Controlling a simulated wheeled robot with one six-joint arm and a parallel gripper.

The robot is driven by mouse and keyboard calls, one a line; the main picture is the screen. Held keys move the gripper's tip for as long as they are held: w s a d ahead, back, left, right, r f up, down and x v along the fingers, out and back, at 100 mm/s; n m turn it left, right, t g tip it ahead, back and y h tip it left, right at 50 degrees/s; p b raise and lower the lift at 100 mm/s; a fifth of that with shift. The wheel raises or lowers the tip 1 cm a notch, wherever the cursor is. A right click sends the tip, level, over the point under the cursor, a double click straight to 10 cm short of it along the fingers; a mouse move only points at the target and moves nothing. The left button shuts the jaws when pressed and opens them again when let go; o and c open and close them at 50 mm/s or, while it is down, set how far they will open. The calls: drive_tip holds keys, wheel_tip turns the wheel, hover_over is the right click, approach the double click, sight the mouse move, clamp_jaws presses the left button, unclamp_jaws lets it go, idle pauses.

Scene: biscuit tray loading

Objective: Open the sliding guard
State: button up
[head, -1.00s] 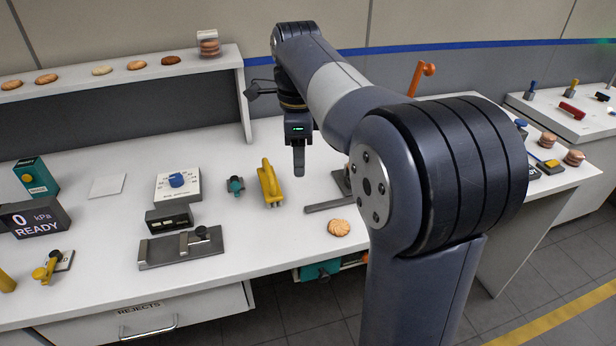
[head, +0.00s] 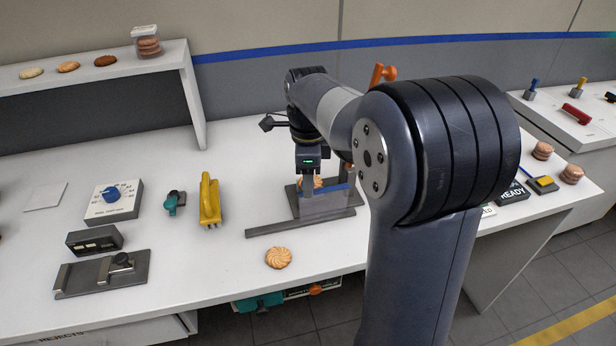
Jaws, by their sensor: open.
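The sliding guard (head: 327,204) looks like a clear upright panel with a bluish upper part. It stands at a long dark rail (head: 272,228) on the white bench. Behind it is a dark grey fixture (head: 349,197) with a biscuit (head: 317,182) on it, partly covered by my gripper. My gripper (head: 308,194) points down at the left part of the guard, with its jaws open and nothing seen between them. The fingers overlap the panel in the picture, and I cannot tell whether they touch it. My arm hides the fixture's right side.
A loose biscuit (head: 278,258) lies in front of the rail. A yellow handled tool (head: 209,200) and a small teal device (head: 174,202) stand to the left. An orange lever (head: 381,75) rises behind my arm. The bench between the yellow tool and the rail is clear.

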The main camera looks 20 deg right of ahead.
drive_tip(key=shift+f, duration=0.1)
drive_tip(key=shift+c, duration=0.3)
clamp_jaws()
